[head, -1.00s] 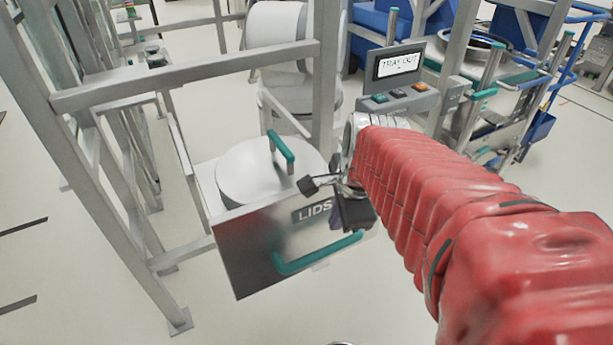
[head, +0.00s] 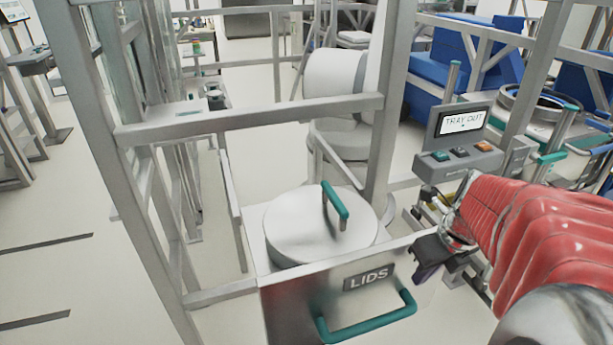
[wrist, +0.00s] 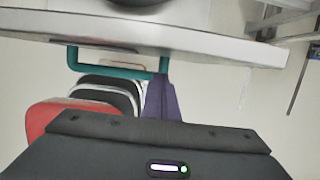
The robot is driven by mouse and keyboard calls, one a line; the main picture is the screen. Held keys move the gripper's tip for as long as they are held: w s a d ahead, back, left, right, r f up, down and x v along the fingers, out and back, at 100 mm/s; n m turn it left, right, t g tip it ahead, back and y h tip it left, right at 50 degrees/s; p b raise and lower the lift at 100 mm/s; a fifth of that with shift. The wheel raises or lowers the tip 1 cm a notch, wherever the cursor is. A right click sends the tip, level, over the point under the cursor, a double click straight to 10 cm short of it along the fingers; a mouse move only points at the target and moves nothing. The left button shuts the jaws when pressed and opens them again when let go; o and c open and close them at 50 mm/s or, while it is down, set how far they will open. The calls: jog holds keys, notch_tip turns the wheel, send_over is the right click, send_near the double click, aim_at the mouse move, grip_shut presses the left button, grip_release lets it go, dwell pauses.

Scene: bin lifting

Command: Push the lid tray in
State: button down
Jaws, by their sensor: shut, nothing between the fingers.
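The lid tray (head: 290,310) is a metal drawer with a LIDS label and a teal front handle (head: 368,318). It stands out of the frame, and a round lid (head: 300,228) with a teal grip (head: 334,200) lies on it. The small screen (head: 462,122) reads TRAY OUT. My gripper (head: 425,268) is shut and empty, by the right end of the tray front. I cannot tell whether it touches the tray. In the wrist view the tray's edge (wrist: 225,45) and teal handle (wrist: 118,72) show beyond the dark gripper body.
Grey frame posts and a crossbar (head: 250,116) stand around and above the tray. A button panel (head: 460,158) is at the right, near my arm. A white cylindrical machine (head: 335,72) stands behind. The floor at left is open.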

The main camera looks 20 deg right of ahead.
aim_at(406, 291)
jog(key=shift+x, duration=5)
jog(key=shift+w, duration=0.15)
